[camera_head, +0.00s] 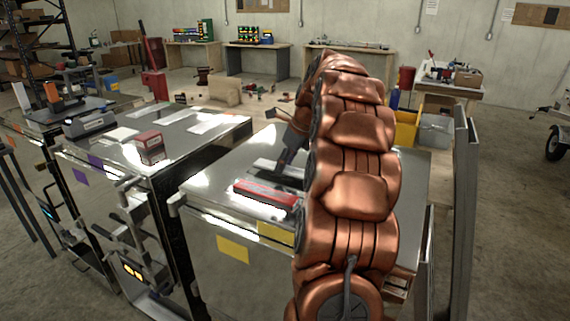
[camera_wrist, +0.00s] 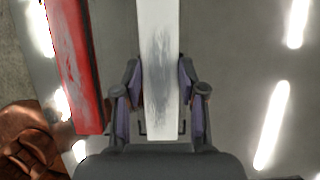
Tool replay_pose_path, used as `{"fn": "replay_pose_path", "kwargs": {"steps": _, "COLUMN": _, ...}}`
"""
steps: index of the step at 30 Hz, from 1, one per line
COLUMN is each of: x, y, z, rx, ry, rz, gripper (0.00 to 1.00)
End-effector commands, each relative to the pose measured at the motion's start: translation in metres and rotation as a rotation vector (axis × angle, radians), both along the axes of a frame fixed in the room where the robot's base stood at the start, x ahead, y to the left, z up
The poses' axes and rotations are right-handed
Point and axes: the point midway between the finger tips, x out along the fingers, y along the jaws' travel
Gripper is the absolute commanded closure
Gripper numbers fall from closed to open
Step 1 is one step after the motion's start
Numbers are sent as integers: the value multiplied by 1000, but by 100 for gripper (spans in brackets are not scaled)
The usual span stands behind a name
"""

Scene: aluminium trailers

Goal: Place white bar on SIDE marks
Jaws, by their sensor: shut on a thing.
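In the wrist view, a white bar (camera_wrist: 158,65) with a grey smudge runs lengthwise between the fingers of my gripper (camera_wrist: 160,105). The gripper is shut on its near part, one finger on each side. The bar is over a grey metal surface; I cannot tell whether it touches it. In the head view, my gripper (camera_head: 285,165) is low over the top of the nearest metal cabinet (camera_head: 215,185), partly hidden behind my copper arm. I cannot make out any SIDE lettering; yellow patches (camera_head: 233,249) show on the cabinet's front.
A red bar (camera_head: 265,194) lies near the cabinet's front edge; it also shows left of the white bar in the wrist view (camera_wrist: 75,65). A second cabinet (camera_head: 185,135) on the left carries a red block (camera_head: 149,147) and pale strips. Workbenches line the back wall.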

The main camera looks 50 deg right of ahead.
Motion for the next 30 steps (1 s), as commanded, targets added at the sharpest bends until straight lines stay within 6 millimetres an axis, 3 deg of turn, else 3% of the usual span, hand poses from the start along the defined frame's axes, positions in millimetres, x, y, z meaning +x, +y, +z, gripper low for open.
{"fn": "replay_pose_path", "kwargs": {"steps": 6, "x": 0, "y": 0, "z": -12, "rx": 1, "ry": 1, "rz": -1, "gripper": 93}}
{"fn": "replay_pose_path", "kwargs": {"steps": 16, "x": 0, "y": 0, "z": -14, "rx": 0, "ry": 0, "rz": -1, "gripper": 93}}
{"fn": "replay_pose_path", "kwargs": {"steps": 17, "x": 0, "y": 0, "z": -14, "rx": 0, "ry": 0, "rz": -1, "gripper": 57}}
{"fn": "replay_pose_path", "kwargs": {"steps": 24, "x": 0, "y": 0, "z": -14, "rx": 0, "ry": 0, "rz": 0, "gripper": 34}}
{"fn": "replay_pose_path", "kwargs": {"steps": 30, "x": 0, "y": 0, "z": -14, "rx": 0, "ry": 0, "rz": 0, "gripper": 34}}
